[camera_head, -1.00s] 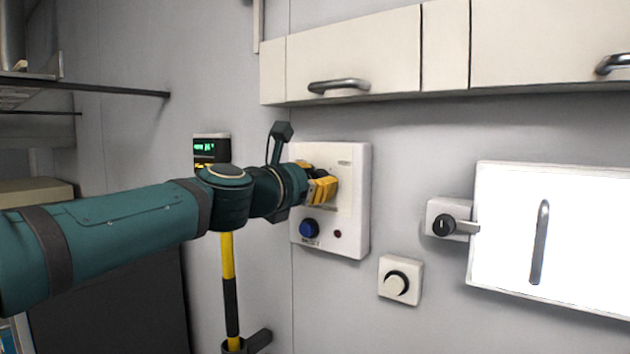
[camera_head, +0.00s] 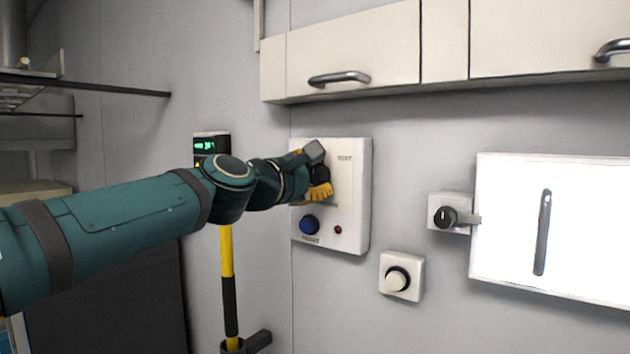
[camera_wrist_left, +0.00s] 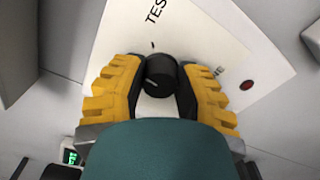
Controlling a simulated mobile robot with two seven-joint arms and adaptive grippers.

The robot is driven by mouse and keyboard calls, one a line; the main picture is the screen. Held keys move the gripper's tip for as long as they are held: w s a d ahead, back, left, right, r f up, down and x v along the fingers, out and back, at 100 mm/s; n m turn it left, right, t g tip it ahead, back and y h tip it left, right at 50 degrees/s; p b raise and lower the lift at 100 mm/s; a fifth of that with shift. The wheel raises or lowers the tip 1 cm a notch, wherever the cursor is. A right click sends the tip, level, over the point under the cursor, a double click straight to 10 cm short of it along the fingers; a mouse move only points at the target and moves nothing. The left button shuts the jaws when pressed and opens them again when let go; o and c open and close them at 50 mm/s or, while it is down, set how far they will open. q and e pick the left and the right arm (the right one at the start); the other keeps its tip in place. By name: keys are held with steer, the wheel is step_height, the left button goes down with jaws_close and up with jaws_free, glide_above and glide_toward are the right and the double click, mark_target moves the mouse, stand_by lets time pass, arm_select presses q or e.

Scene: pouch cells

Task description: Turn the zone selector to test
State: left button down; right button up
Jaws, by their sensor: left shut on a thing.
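The zone selector is a round black knob (camera_wrist_left: 160,76) on a white control panel (camera_head: 356,215). In the left wrist view it sits between the yellow fingers of my left gripper (camera_wrist_left: 160,70), which is shut on it. A pale line shows on the knob. The panel (camera_wrist_left: 222,30) carries a "TEST" label above the knob and a partly hidden label to its right. In the head view my left gripper (camera_head: 320,182) is at the panel and hides the knob. My right gripper is not in view.
Below the gripper are a blue button (camera_head: 309,224) and a small red light (camera_head: 338,230). A latch knob (camera_head: 445,217) sits beside a bright white door (camera_head: 510,240). Cabinets (camera_head: 355,55) hang above. A yellow-black pole (camera_head: 228,270) stands below my arm.

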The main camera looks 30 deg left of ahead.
arm_select(q)
steer(key=m+b, duration=0.1)
steer(key=m, duration=0.3)
steer(key=shift+m, duration=0.3)
steer(key=shift+m+b, duration=0.85)
steer(key=shift+m, duration=1.05)
steer(key=c, duration=0.6)
jaws_free()
steer(key=shift+d, duration=0.1)
steer(key=shift+s, duration=0.1)
steer(key=s+a, duration=0.1)
steer(key=s, duration=1)
steer(key=shift+s, duration=0.35)
